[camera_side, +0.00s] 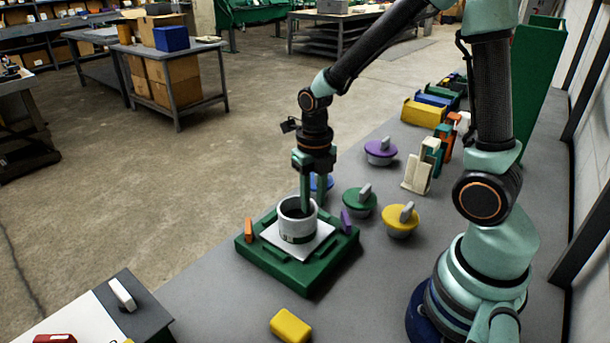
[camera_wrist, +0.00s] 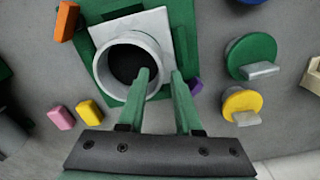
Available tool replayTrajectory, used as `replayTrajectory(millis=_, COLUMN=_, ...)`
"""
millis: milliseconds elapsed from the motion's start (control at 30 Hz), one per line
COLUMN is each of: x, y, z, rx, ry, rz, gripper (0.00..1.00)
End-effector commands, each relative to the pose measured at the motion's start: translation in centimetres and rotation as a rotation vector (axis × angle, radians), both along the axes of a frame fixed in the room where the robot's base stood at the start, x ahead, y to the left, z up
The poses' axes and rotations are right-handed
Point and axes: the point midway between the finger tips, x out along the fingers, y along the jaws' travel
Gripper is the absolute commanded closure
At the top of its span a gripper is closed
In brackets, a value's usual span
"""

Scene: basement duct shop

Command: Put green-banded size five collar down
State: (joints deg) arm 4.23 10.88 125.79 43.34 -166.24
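The size five collar (camera_side: 296,222) is a pale grey open cylinder with a dark green band low on its side. It stands upright on a light metal plate (camera_side: 318,239) on a green base (camera_side: 290,272). The collar also shows from above in the wrist view (camera_wrist: 104,66). My gripper (camera_side: 313,205) is pointed down at the collar's far right wall. In the wrist view my gripper (camera_wrist: 160,72) has one finger over the collar's opening and the other outside the wall. The fingers are apart, with a gap visible around the rim. The fingertips' lower contact is partly hidden.
Green (camera_side: 358,204), yellow (camera_side: 399,222) and purple (camera_side: 379,153) knobbed lids lie behind and right. A yellow block (camera_side: 290,326) lies in front. Bins (camera_side: 424,114) stand farther back.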

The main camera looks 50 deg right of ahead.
Motion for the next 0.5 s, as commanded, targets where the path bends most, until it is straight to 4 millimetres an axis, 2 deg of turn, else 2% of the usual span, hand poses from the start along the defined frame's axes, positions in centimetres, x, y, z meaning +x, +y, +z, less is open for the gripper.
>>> replayTrajectory(millis=300, x=0.1, y=0.0, z=6.5, rx=-0.001, ry=-0.008, rz=0.000, gripper=0.67)
replayTrajectory(millis=500, x=0.1, y=0.0, z=9.6, rx=0.000, ry=-0.004, rz=0.000, gripper=0.67)
